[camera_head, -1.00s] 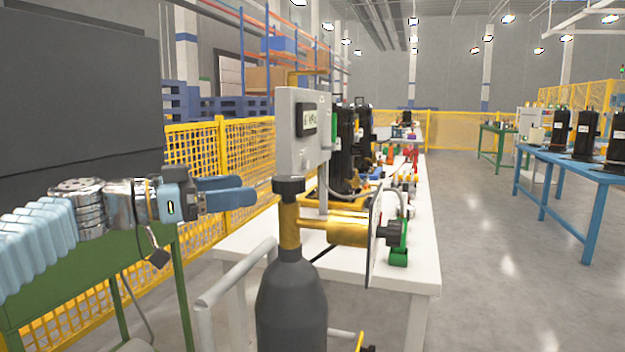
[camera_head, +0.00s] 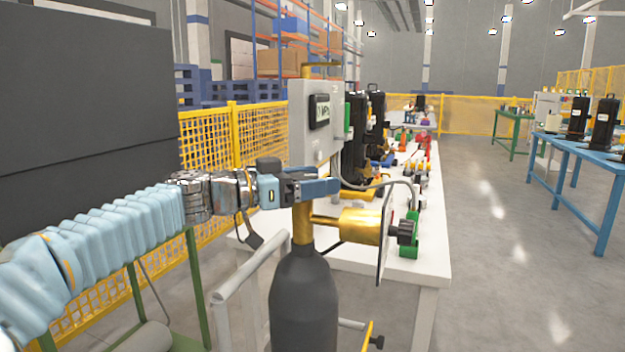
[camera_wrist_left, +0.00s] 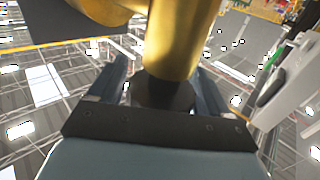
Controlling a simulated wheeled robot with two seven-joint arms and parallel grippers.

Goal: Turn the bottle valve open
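The gas bottle (camera_head: 304,300) is dark grey and upright, with a brass valve neck (camera_head: 302,225) on top. A brass regulator (camera_head: 350,226) with a black knob (camera_head: 402,232) sticks out to its right. My left gripper (camera_head: 318,187) is level with the neck's top, its blue fingers spread and covering the bottle's black valve handwheel in the head view. In the left wrist view, the handwheel (camera_wrist_left: 163,97) lies between the two open fingers, below the brass neck (camera_wrist_left: 178,40). I cannot tell whether the fingers touch it. My right gripper is out of view.
A grey control box (camera_head: 313,125) stands close behind the gripper. A white table (camera_head: 432,262) with parts runs away behind the bottle. A pale handrail (camera_head: 250,272) is left of the bottle, and a yellow mesh fence (camera_head: 207,145) is behind. Open floor lies to the right.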

